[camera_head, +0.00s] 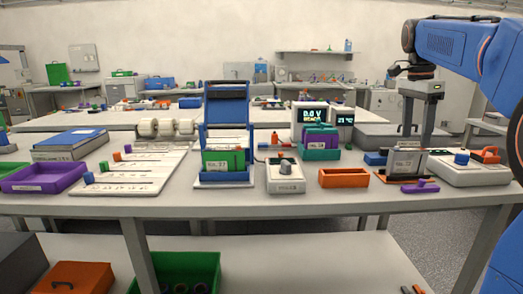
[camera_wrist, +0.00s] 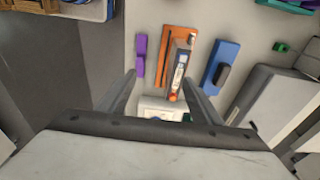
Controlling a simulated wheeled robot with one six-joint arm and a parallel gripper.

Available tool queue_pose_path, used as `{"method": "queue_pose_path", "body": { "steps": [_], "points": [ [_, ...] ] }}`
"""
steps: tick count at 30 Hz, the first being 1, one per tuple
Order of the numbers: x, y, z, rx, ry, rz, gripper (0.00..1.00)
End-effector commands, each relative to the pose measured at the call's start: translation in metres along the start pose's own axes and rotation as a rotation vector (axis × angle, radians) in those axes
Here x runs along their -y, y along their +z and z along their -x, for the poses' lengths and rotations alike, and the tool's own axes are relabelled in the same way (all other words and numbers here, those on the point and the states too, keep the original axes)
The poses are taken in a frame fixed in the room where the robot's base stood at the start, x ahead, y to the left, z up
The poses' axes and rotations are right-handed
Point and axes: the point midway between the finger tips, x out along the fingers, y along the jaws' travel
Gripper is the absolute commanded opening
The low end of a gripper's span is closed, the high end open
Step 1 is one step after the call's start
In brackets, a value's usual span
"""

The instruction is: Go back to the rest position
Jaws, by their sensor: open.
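My gripper (camera_wrist: 158,77) is open, with its two dark fingers apart and nothing visibly held between them. In the head view my gripper (camera_head: 412,135) hangs down at the right end of the front bench, below my blue arm. An orange holder (camera_wrist: 168,52) with a grey, labelled block (camera_wrist: 181,58) in it lies ahead of the fingers in the wrist view. The block appears in the head view (camera_head: 403,163) as a grey upright piece under my gripper. I cannot tell the exact gap between them.
A purple piece (camera_wrist: 140,55) and a blue piece (camera_wrist: 220,66) flank the holder. On the front bench stand a blue-framed rack (camera_head: 228,110), an orange tray (camera_head: 343,178), a white knob box (camera_head: 285,176) and a display reading 0.0 V (camera_head: 311,116). Air above the bench middle looks clear.

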Motion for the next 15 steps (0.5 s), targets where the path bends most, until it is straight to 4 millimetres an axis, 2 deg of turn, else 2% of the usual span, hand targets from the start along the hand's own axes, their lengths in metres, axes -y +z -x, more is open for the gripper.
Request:
{"method": "queue_pose_path", "body": {
  "steps": [15],
  "points": [
    [-0.034, 0.028, -0.013, -0.002, -0.051, 0.186, 0.59]
  ]
}}
